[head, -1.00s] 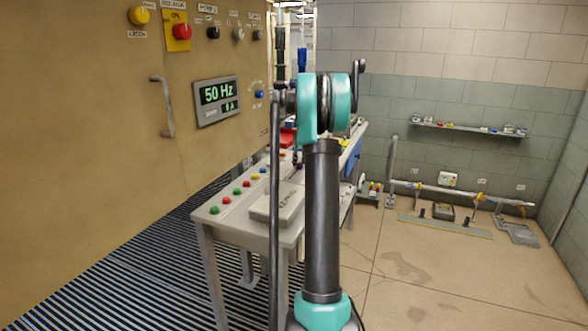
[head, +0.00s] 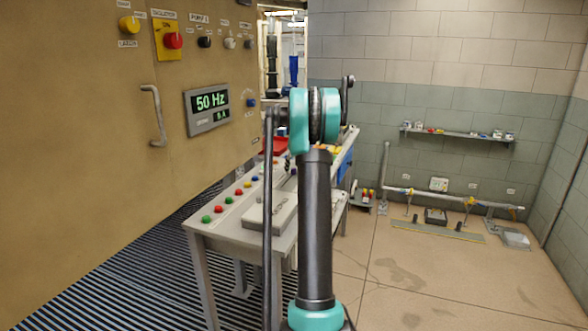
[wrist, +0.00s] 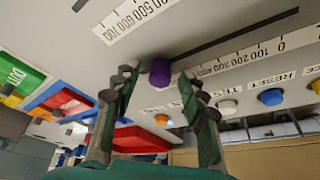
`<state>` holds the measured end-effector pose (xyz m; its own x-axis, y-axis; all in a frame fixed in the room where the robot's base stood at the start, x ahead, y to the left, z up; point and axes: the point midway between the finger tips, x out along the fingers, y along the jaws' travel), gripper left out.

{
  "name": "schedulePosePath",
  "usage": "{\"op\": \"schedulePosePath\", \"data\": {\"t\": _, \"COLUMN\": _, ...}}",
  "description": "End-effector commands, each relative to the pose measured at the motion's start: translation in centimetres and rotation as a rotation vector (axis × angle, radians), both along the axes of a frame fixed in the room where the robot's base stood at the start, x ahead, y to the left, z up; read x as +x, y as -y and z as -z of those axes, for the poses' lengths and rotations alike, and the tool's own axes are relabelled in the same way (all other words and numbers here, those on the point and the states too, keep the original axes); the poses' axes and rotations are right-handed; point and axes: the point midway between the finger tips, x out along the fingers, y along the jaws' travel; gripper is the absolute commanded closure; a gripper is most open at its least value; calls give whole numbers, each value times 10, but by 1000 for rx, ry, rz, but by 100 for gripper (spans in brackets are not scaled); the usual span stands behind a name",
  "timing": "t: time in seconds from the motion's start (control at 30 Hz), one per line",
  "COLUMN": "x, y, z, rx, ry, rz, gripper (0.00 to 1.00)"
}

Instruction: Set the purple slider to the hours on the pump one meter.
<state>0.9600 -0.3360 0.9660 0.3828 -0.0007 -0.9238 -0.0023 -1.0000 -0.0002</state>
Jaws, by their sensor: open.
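In the wrist view the purple slider's knob (wrist: 159,72) sticks out of a grey panel, next to printed number scales (wrist: 135,16). My gripper (wrist: 157,80) is open, with one finger on each side of the knob in the picture. I cannot tell whether the fingers touch it. A meter (head: 208,109) on the tan cabinet reads 50 Hz, with a smaller line in amperes below. No hours reading is legible, and I cannot tell whether this is the pump one meter.
A second scale (wrist: 259,50) and labelled white, blue and orange buttons line the panel in the wrist view. In the head view the grey console table (head: 209,236) stands by the tan cabinet (head: 70,130). Bare floor (head: 420,285) lies to the right.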

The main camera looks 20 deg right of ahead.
Motion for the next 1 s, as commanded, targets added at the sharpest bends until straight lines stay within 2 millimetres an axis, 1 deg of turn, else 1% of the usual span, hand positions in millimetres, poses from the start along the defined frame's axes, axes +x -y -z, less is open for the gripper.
{"op": "schedulePosePath", "data": {"t": 0.13, "x": -2, "y": 0, "z": -6, "rx": 0, "ry": 0, "rz": 0, "gripper": 57}}
{"op": "schedulePosePath", "data": {"t": 0.23, "x": -7, "y": 0, "z": -18, "rx": 0, "ry": 0, "rz": 1, "gripper": 57}}
{"op": "schedulePosePath", "data": {"t": 0.5, "x": -29, "y": 0, "z": -68, "rx": 1, "ry": 0, "rz": 2, "gripper": 57}}
{"op": "schedulePosePath", "data": {"t": 0.7, "x": -40, "y": 0, "z": -97, "rx": 0, "ry": 0, "rz": 0, "gripper": 57}}
{"op": "schedulePosePath", "data": {"t": 0.83, "x": -44, "y": 0, "z": -107, "rx": 0, "ry": 0, "rz": 0, "gripper": 57}}
{"op": "schedulePosePath", "data": {"t": 1.0, "x": -46, "y": 0, "z": -111, "rx": 0, "ry": 0, "rz": 0, "gripper": 57}}
